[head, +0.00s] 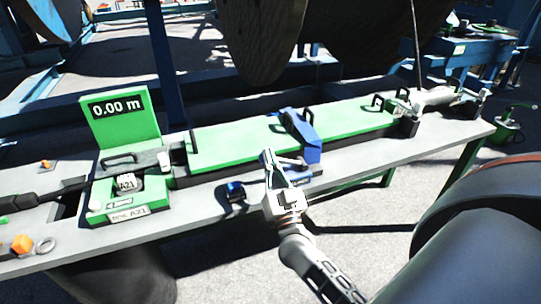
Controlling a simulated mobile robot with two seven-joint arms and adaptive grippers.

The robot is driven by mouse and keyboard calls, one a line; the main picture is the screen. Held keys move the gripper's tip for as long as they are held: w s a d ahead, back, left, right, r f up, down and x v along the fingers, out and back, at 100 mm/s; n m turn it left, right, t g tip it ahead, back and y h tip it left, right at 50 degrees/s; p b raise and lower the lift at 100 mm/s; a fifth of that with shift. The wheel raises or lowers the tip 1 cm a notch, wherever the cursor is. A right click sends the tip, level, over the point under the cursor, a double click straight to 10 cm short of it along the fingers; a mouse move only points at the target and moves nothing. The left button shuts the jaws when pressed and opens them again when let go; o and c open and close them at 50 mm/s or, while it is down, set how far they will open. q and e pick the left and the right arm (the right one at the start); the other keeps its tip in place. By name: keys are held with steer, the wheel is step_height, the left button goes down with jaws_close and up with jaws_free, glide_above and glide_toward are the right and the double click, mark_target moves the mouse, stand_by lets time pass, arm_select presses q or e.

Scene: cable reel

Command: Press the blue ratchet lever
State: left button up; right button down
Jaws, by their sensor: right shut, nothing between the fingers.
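The blue lever-like part (303,136) stands tilted across the long green board (230,143) on the workbench. My right gripper (268,157) comes in from the lower right, its fingers shut and empty and pointing away from me. Its tips are in front of and to the left of the blue part's near end, with a visible gap in the picture. I cannot tell the exact height between them. My left gripper is not in view.
A grey clamp-like device (432,98) is at the board's right end. Large reels hang behind.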

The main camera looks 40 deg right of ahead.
steer(key=f+n+y, duration=0.1)
steer(key=n, duration=0.1)
steer(key=a+f+n+y, duration=0.1)
steer(key=f+n+y, duration=0.1)
steer(key=a+f+n+t+y, duration=0.1)
steer(key=f+n, duration=0.1)
steer(key=n, duration=0.1)
steer(key=shift+w+a+f, duration=0.1)
steer(key=shift+w+f, duration=0.1)
steer(key=shift+w, duration=0.05)
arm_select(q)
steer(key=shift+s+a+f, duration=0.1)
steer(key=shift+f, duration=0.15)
arm_select(e)
steer(key=shift+a+f+n+y, duration=0.1)
steer(key=shift+f+n+y, duration=0.2)
steer(key=shift+n+y, duration=0.15)
steer(key=shift+f, duration=0.1)
